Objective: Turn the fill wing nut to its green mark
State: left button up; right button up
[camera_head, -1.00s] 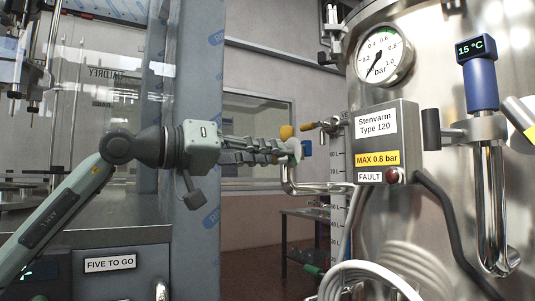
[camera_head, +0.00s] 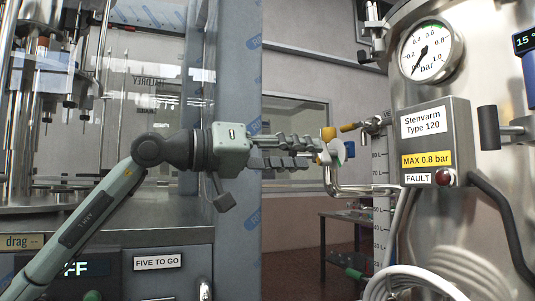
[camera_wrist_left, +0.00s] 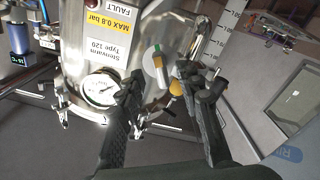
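My left gripper (camera_head: 318,150) reaches right from the left arm, its dark fingers apart, level with a small fitting beside the steel tank. At the fingertips are a yellow-orange knob (camera_head: 328,133), a pale round part and a blue part (camera_head: 349,149). I take this to be the fill wing nut, but its wings are not clear. In the left wrist view the gripper (camera_wrist_left: 165,92) is open, with an orange knob (camera_wrist_left: 175,88) between the fingers. Just beyond is a pale disc with a yellow-and-white piece and a green mark (camera_wrist_left: 157,48). Contact cannot be told. My right gripper is not in view.
The steel tank carries a pressure gauge (camera_head: 431,51) and a control box (camera_head: 436,140) with a red lamp. A brass-handled valve (camera_head: 366,125) and a bent pipe (camera_head: 350,188) lie close by.

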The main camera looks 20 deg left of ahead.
pick_arm(q)
jog(key=v, duration=0.9)
jog(key=shift+s+a, duration=0.2)
